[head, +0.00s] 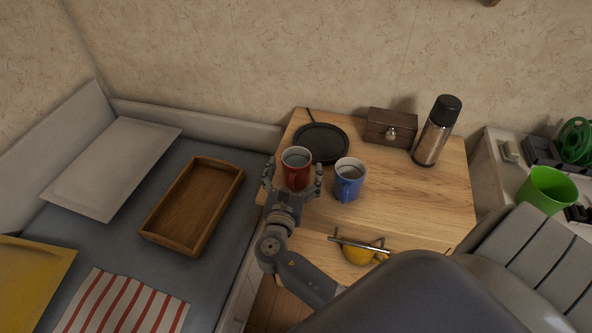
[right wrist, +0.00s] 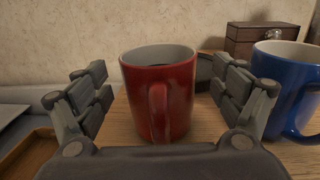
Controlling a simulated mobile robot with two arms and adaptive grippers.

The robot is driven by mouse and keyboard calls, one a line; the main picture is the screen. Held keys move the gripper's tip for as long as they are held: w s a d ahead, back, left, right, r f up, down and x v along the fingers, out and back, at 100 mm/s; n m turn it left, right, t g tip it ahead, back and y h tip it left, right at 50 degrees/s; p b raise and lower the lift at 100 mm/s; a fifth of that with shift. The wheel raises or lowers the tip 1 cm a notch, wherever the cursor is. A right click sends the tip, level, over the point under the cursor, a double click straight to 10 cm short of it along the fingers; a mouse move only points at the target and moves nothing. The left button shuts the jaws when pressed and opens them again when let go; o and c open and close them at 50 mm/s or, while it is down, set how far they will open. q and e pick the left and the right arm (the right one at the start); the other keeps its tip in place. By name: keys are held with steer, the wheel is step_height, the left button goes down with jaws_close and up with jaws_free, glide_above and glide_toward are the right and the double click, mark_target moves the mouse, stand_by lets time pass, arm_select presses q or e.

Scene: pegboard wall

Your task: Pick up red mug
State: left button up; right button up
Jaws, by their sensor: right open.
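The red mug (head: 296,170) stands upright on the left part of the wooden table, with a pale inside. In the right wrist view the red mug (right wrist: 160,95) is centred, its handle facing the camera. My right gripper (head: 292,178) is open, with one finger on each side of the mug. In the right wrist view the fingers of my right gripper (right wrist: 160,90) show gaps to the mug on both sides. A blue mug (head: 348,179) stands just right of the right finger; it also shows in the wrist view (right wrist: 287,85). My left gripper is not in view.
A round black plate (head: 321,142) lies behind the mugs. A dark wooden box (head: 390,128) and a steel flask (head: 434,135) stand at the back of the table (head: 420,190). A bed with a wooden tray (head: 160,237) is left. A green cup (head: 546,188) stands far right.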

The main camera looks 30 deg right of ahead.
steer(key=shift+x, duration=1)
steer(key=c, duration=1.6)
steer(key=shift+o, duration=0.2)
